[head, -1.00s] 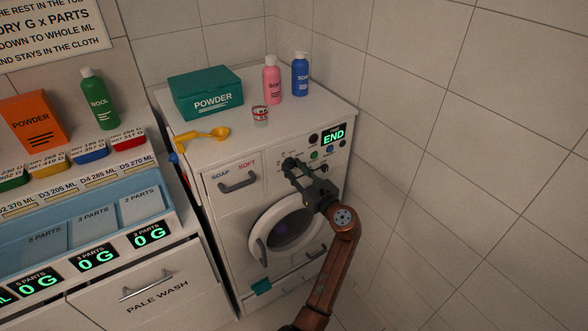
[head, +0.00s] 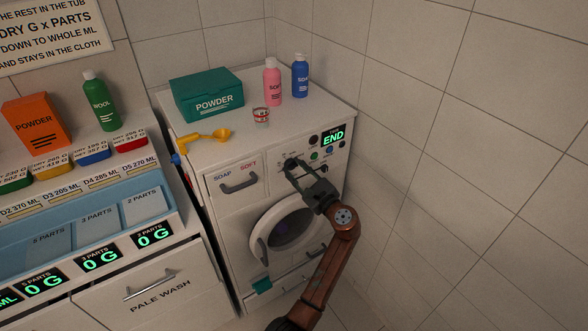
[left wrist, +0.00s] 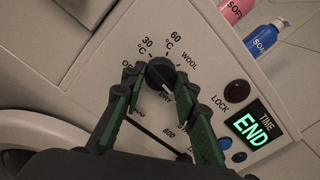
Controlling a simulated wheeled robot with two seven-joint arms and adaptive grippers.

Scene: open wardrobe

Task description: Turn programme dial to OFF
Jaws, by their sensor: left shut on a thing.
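The programme dial (left wrist: 160,73) is a round black knob on the washing machine's white front panel. Labels around it read OFF, partly covered at its left, then 30 °C, 60 °C, WOOL and DRY. I cannot clearly make out which label its pointer faces. My left gripper (left wrist: 160,79) is shut on the dial, with one green-and-black finger on each side of it. In the head view, the left gripper (head: 292,165) reaches up to the panel and mostly hides the dial. The display (head: 333,135) reads END. My right gripper is not in view.
The washing machine (head: 225,208) stands beside the tiled wall, with its round door (head: 264,245) below my gripper. A lock button (left wrist: 237,91) is right of the dial.

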